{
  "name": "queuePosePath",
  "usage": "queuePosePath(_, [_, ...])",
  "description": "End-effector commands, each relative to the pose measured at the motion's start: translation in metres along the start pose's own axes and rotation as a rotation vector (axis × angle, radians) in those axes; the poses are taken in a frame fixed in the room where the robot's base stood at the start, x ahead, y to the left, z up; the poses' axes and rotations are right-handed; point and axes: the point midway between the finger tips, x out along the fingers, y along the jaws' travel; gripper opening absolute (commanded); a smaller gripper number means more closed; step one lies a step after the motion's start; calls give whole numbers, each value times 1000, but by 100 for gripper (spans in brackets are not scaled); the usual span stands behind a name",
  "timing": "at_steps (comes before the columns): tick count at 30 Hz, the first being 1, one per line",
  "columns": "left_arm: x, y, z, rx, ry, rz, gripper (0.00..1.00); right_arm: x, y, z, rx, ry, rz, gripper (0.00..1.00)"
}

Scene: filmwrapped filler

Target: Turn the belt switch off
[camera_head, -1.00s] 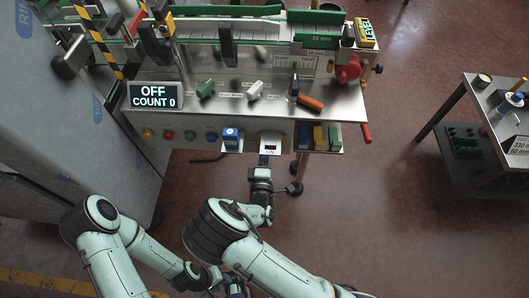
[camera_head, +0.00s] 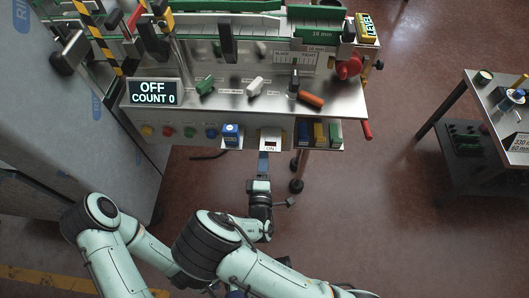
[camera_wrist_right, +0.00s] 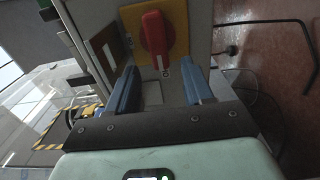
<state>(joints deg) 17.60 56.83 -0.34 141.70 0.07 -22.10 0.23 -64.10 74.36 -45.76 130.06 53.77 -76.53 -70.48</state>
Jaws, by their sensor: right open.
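The belt switch is a red rotary knob (camera_wrist_right: 156,35) on a yellow plate (camera_wrist_right: 180,22), seen in the right wrist view. Its handle stands upright in that picture. In the head view, a pale box (camera_head: 270,134) with an ON label is on the machine's front edge, just beyond my right gripper (camera_head: 263,162). My right gripper is open and empty; its two blue fingers (camera_wrist_right: 162,82) are spread, with the knob ahead between their tips. A small gap seems to lie between them. The machine's display (camera_head: 154,93) reads OFF, COUNT 0. My left gripper does not show.
A blue box (camera_head: 231,135) stands left of the pale box, and several coloured blocks (camera_head: 319,132) sit to its right. Coloured buttons (camera_head: 190,132) line the front panel. A side table (camera_head: 468,105) stands at right. The floor between is open.

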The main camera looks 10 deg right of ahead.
Motion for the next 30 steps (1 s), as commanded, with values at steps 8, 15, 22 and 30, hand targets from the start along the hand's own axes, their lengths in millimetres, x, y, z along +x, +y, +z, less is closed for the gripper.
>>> queuePosePath(8, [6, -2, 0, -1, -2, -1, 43, -60, -1, 0, -2, 4, -1, 51])
queuePosePath(15, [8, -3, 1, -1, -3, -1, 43, -83, -1, 0, -1, 0, -1, 51])
queuePosePath(22, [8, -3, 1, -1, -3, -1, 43, -84, 0, 0, -1, 0, -1, 51])
queuePosePath(30, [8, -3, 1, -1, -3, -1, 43, -84, 0, 0, -1, 0, -1, 51])
